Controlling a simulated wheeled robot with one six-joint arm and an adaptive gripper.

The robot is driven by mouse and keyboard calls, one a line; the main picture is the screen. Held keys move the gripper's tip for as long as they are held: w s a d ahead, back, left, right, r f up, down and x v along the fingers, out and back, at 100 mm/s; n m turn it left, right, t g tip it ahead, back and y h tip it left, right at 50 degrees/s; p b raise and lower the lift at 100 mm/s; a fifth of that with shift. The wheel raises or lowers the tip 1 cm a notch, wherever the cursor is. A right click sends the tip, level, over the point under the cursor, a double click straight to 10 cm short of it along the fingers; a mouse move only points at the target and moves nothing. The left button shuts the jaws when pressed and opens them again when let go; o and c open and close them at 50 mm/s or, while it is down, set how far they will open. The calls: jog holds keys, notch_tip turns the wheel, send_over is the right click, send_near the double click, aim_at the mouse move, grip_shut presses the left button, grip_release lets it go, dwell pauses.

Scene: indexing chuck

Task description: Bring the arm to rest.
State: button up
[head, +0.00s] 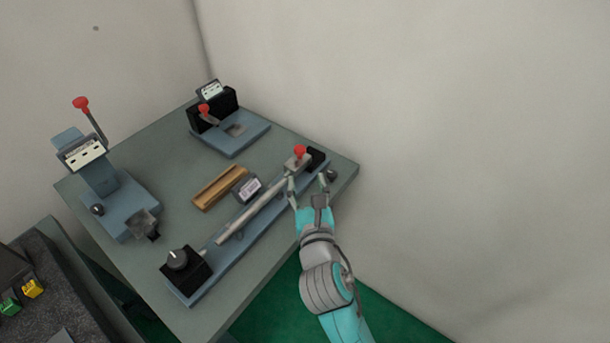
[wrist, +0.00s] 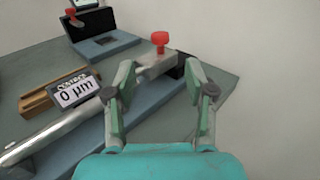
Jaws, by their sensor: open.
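My arm (head: 330,285) reaches up from the bottom of the head view to the right end of a long blue bench fixture. My gripper (head: 309,180) is open, with nothing seen between its fingers. In the wrist view the open gripper (wrist: 158,95) has its fingers spread in front of a grey block with a red knob (wrist: 160,40). The same red knob (head: 300,150) stands at the fixture's right end in the head view. I cannot tell whether a finger touches the fixture.
The blue fixture (head: 200,290) holds a long metal bar (head: 253,211) and a black dial block (head: 186,268). A small display (head: 247,188) and wooden block (head: 219,187) lie behind. Two other devices stand on the grey table (head: 170,170). A wall rises behind the table.

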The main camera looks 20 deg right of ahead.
dwell(0.5)
jog(key=s+d+f+m+g+y, duration=0.1)
jog(key=s+f+m+y, duration=0.1)
jog(key=s+f+m, duration=0.65)
jog(key=s+d+f+m+g+y, duration=0.1)
jog(key=s+f+m, duration=0.4)
jog(key=s, duration=0.7)
jog(key=s+d+r+m, duration=0.1)
jog(key=s+m, duration=0.9)
jog(key=s+d+r+m+g, duration=0.1)
jog(key=s+r+m, duration=0.1)
jog(key=s+m, duration=0.8)
jog(key=shift+d+r+m, duration=0.2)
jog(key=shift+r+m, duration=0.05)
jog(key=shift+m, duration=0.1)
dwell(0.7)
